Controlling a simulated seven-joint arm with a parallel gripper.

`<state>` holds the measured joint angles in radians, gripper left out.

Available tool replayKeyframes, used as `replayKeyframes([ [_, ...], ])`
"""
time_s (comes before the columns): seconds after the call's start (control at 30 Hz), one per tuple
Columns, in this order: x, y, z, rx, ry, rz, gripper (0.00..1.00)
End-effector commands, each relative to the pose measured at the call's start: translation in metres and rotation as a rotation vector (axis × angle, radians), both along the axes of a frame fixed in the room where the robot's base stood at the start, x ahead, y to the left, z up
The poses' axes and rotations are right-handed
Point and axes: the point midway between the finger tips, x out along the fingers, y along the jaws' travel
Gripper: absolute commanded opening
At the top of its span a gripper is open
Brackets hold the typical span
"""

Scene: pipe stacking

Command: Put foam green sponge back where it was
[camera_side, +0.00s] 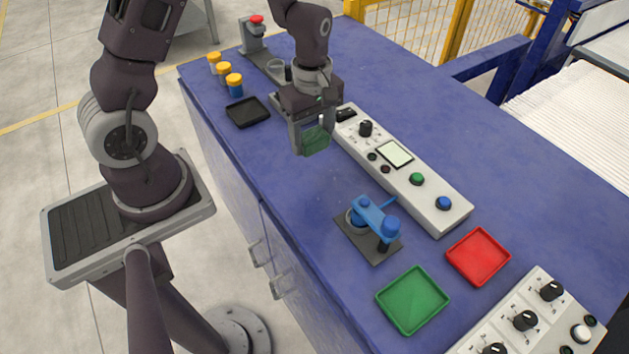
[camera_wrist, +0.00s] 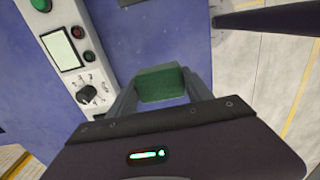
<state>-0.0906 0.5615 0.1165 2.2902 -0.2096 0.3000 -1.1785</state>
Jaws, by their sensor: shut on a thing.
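The green foam sponge (camera_side: 316,140) is between the fingers of my gripper (camera_side: 313,146), held above the blue table. In the wrist view the sponge (camera_wrist: 159,83) shows as a dark green block pinched between the two fingers of my gripper (camera_wrist: 160,92). My gripper is shut on it. The underside of the sponge is hard to make out, but blue table shows around it.
A black tray (camera_side: 248,112) lies left of my gripper. A control panel (camera_side: 405,165) stands to the right. A blue crank device (camera_side: 372,225), a green tray (camera_side: 412,299) and a red tray (camera_side: 478,256) are nearer the front. Several yellow-capped containers (camera_side: 224,73) stand behind.

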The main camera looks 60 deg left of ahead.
Motion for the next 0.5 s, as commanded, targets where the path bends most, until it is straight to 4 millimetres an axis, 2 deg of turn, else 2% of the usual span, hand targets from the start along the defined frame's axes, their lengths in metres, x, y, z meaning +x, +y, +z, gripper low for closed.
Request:
replayKeyframes([
  [0.03, -0.003, -0.016, 0.002, 0.0, -0.001, -0.006, 0.14],
  [0.13, -0.009, -0.033, 0.0, 0.0, 0.001, -0.001, 0.14],
  [0.5, -0.012, -0.036, -0.076, -0.002, 0.005, 0.004, 0.14],
])
